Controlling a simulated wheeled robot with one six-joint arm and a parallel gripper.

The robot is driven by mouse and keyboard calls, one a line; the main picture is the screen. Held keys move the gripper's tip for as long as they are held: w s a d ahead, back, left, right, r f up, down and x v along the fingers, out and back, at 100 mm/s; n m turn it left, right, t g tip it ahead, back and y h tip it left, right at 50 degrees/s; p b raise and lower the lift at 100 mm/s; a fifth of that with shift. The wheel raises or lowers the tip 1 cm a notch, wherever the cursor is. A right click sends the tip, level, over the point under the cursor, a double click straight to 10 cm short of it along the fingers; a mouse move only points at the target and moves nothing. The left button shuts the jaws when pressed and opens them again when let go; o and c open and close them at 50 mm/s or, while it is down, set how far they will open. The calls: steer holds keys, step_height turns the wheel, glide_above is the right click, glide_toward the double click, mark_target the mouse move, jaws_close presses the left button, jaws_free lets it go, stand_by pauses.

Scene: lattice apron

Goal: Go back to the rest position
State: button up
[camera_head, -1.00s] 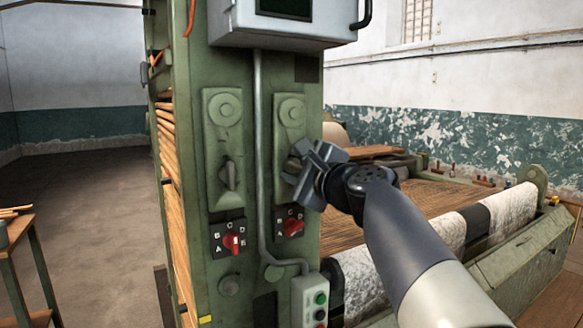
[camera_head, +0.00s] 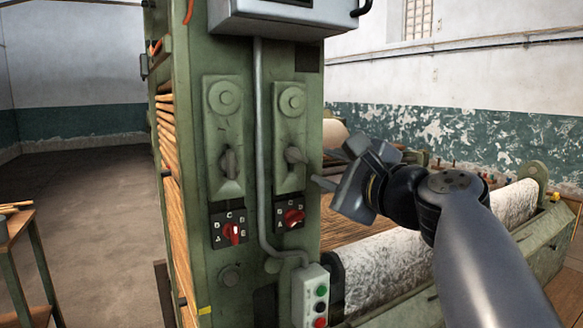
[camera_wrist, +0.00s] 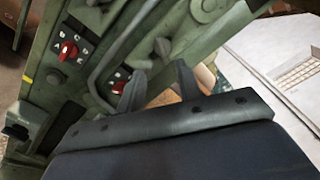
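My gripper (camera_head: 320,168) is open and empty, just right of the green machine column (camera_head: 243,240). Its two fingers are apart and point left towards the right-hand handle (camera_head: 295,155) on the column. That handle is turned sideways, and a gap shows between it and the fingers. In the wrist view my gripper (camera_wrist: 158,80) shows two separate fingers with nothing between them, and a dark handle (camera_wrist: 161,47) lies beyond them. The left-hand handle (camera_head: 229,162) hangs upright on its plate.
Two red selector knobs (camera_head: 234,232) (camera_head: 293,217) sit below the handles. A grey conduit (camera_head: 260,150) runs down to a push-button box (camera_head: 310,295). A grey cabinet (camera_head: 275,20) juts out above. A mottled roller (camera_head: 400,260) lies below my arm. Open floor (camera_head: 85,200) is at left.

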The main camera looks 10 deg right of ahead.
mark_target(295, 152)
steer(key=p+x, duration=0.2)
steer(key=x, duration=0.8)
steer(key=shift+w+a, duration=0.1)
steer(key=shift+w, duration=0.3)
steer(key=shift+w+a, duration=0.1)
steer(key=shift+r+m+p, duration=0.3)
steer(key=shift+m+p, duration=0.2)
steer(key=shift+p, duration=0.1)
steer(key=shift+r+m+p, duration=0.15)
steer(key=shift+m+p, duration=0.65)
steer(key=shift+m, duration=0.1)
steer(key=shift+d+m+p, duration=0.3)
steer(key=shift+m+p, duration=0.75)
steer(key=shift+m, duration=0.15)
steer(key=shift+m+p, duration=0.4)
steer(key=shift+m, duration=0.3)
